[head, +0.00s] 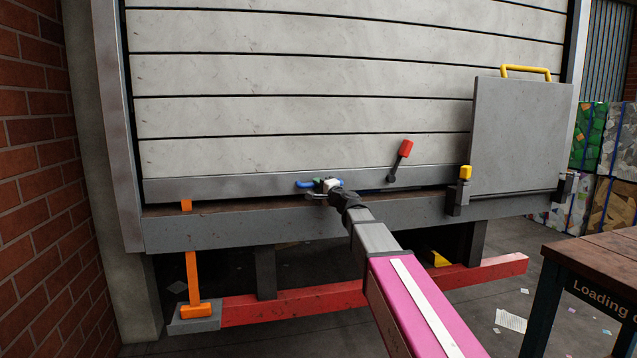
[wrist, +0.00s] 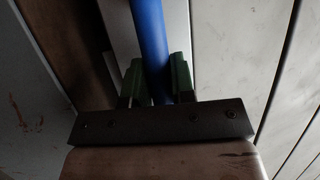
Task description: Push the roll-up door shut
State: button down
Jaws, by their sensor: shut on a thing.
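The roll-up door (head: 300,75) has pale grey slats and fills most of the head view. A blue handle (head: 304,184) is on the rail. My gripper (head: 327,186) is at the handle, low in front of the door. In the wrist view, its green fingers (wrist: 155,80) are shut on the blue handle (wrist: 148,35), one on each side. A red-tipped lever (head: 402,152) stands tilted at the rail, right of my gripper.
A grey plate (head: 520,135) with a yellow grip stands before the door's right side. A yellow-topped post (head: 465,173) is beside it. An orange upright (head: 193,280) and red beam (head: 300,302) lie below the sill. A table (head: 600,260) is at right, a brick wall (head: 35,150) at left.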

aim_at(318, 204)
jog(key=shift+f, duration=1.65)
jog(key=shift+s, duration=0.1)
jog(key=c, duration=1)
grip_release()
jog(key=shift+f, duration=0.15)
jog(key=shift+o, duration=0.2)
jog(key=shift+s+d, duration=0.15)
jog(key=shift+d, duration=0.05)
jog(key=v, duration=1)
